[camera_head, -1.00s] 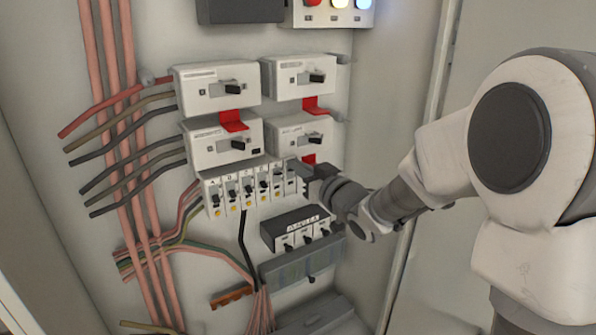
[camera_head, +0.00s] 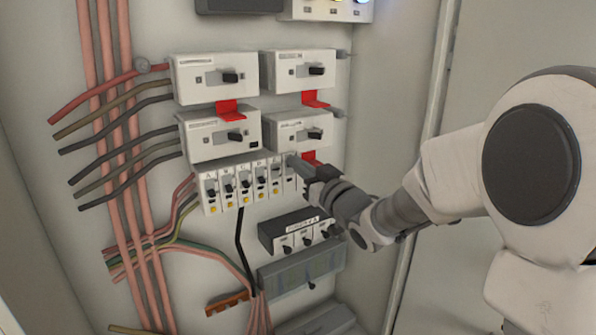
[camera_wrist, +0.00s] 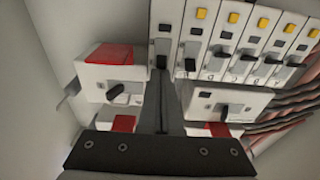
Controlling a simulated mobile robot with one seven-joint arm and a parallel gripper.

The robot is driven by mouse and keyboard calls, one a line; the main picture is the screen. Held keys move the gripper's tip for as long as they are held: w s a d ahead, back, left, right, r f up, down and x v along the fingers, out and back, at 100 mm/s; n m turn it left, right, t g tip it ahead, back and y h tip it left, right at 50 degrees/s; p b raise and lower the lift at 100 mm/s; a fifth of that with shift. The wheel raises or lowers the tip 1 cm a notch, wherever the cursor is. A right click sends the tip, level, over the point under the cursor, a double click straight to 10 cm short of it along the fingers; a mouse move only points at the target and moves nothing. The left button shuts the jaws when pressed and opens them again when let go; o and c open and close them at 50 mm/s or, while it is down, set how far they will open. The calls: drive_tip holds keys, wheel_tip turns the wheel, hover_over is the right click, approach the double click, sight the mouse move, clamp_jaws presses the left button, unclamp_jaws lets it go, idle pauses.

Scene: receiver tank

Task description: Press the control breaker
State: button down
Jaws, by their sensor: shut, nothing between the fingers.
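A row of narrow white breakers (camera_head: 244,183) with small black levers and yellow marks runs across the middle of the panel. It also shows upside down in the wrist view (camera_wrist: 230,40). I cannot read which one is labelled as the control breaker. My gripper (camera_head: 296,164) is shut and empty at the right end of this row. In the wrist view my gripper's fingertips (camera_wrist: 160,75) are at the lever of the end breaker (camera_wrist: 163,30). Whether they touch it, I cannot tell. In the head view my gripper partly hides this end of the row.
Several larger white switch boxes (camera_head: 215,78) with black handles and red tabs sit just above the row. A black-topped block (camera_head: 298,234) and a grey module (camera_head: 300,272) are below. Pink cables (camera_head: 110,120) run down the left. The cabinet's right wall is close beside my arm.

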drive_tip(key=shift+s+d+f+t+y+b, duration=0.1)
drive_tip(key=shift+f+t+y+b, duration=0.4)
drive_tip(key=shift+b, duration=2.3)
drive_tip(key=shift+s+f+t+y+b, duration=0.1)
drive_tip(key=shift+f+t+y+b, duration=0.4)
drive_tip(key=shift+b, duration=2.25)
drive_tip(key=shift+f+t+y+b, duration=0.2)
drive_tip(key=shift+t+b, duration=0.35)
drive_tip(key=shift+b, duration=1.35)
drive_tip(key=shift+f+t+y+b, duration=0.2)
drive_tip(key=shift+t+b, duration=0.35)
drive_tip(key=shift+b, duration=1.35)
drive_tip(key=shift+r, duration=0.15)
